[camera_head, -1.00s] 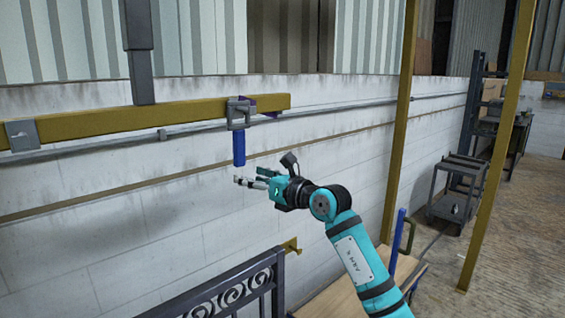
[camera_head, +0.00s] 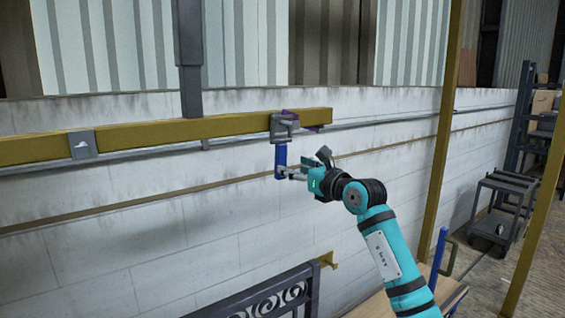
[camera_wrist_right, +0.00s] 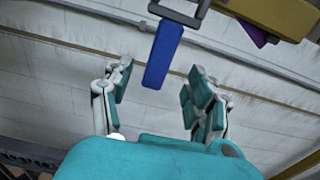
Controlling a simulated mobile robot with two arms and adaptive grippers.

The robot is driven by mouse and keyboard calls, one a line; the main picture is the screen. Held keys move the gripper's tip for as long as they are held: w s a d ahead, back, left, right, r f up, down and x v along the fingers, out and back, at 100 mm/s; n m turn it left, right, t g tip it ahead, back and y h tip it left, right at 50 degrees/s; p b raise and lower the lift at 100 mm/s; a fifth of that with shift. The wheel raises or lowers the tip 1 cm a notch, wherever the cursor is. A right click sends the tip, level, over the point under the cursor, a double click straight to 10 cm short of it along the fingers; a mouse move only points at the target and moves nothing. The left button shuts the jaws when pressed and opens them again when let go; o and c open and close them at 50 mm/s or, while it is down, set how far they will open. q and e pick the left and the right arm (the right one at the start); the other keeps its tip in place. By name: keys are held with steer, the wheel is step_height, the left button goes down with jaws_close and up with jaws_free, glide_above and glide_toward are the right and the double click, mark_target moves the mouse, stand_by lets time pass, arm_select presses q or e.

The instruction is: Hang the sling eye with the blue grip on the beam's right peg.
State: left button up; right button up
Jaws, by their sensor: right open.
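The sling eye (camera_head: 285,127), a grey metal loop, hangs at the right part of the yellow beam (camera_head: 225,125). Its blue grip (camera_head: 281,158) hangs straight down below it. A purple piece (camera_head: 313,128) shows behind the eye at the beam's end. My right gripper (camera_head: 288,173) is at the lower end of the blue grip. In the right wrist view the gripper (camera_wrist_right: 158,95) is open, with the blue grip (camera_wrist_right: 163,55) between and slightly beyond its fingers. The peg itself is largely hidden by the eye. My left gripper is not in view.
A grey post (camera_head: 187,60) holds the beam from above, and a grey bracket (camera_head: 82,144) sits on its left part. A dark scroll gate (camera_head: 270,298) stands below. A yellow upright (camera_head: 443,140) stands to the right. A white wall is behind.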

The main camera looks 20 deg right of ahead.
mark_target(283, 157)
steer(key=shift+p+x, duration=0.65)
steer(key=shift+x, duration=2.45)
steer(key=shift+c, duration=0.3)
jaws_close()
steer(key=shift+r, duration=0.25)
steer(key=shift+r+p, duration=0.6)
steer(key=shift+p, duration=0.15)
steer(key=shift+s, duration=0.1)
